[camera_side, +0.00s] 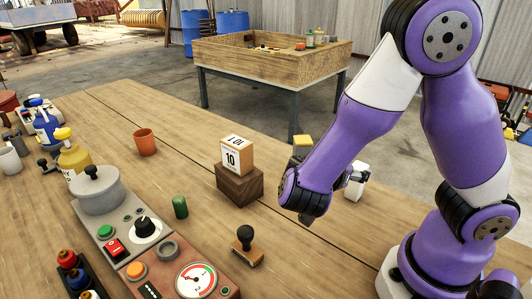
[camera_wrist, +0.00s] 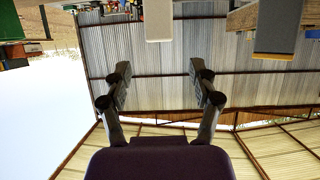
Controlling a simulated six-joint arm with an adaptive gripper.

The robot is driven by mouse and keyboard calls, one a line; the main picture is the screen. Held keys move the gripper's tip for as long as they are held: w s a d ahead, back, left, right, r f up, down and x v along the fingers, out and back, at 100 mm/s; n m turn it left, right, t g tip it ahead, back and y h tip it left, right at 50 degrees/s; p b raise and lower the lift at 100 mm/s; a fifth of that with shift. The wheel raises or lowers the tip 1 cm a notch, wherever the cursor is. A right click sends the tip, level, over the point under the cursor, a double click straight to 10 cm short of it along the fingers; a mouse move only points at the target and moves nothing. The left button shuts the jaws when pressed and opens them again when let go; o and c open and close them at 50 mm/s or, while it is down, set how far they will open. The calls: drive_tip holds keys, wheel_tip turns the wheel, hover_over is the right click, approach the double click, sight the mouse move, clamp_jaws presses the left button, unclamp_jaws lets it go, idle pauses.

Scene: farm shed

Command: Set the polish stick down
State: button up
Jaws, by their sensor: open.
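My gripper (camera_wrist: 159,72) is open in the wrist view, with nothing between its two dark fingers. In the side view its fingers are mostly hidden behind my purple wrist. A short green cylinder (camera_side: 180,207) stands upright on the wooden table (camera_side: 330,262), just right of the control panel. It may be the polish stick, but I cannot tell for sure. My wrist is to the right of it and well apart from it.
A calendar block (camera_side: 238,155) sits on a dark wooden block (camera_side: 240,187) between the green cylinder and my wrist. A stamp (camera_side: 244,247), an orange cup (camera_side: 145,142), a control panel (camera_side: 128,235) and a yellow-topped item (camera_side: 303,142) are nearby. The front right table is clear.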

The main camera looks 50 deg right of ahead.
drive_tip(key=a+r+n+t+y, duration=0.5)
drive_tip(key=n+y, duration=0.7)
drive_tip(key=n, duration=0.6)
drive_tip(key=a+r, duration=0.2)
drive_tip(key=a, duration=0.1)
drive_tip(key=shift+r+t+y, duration=0.3)
drive_tip(key=shift+t+y, duration=0.1)
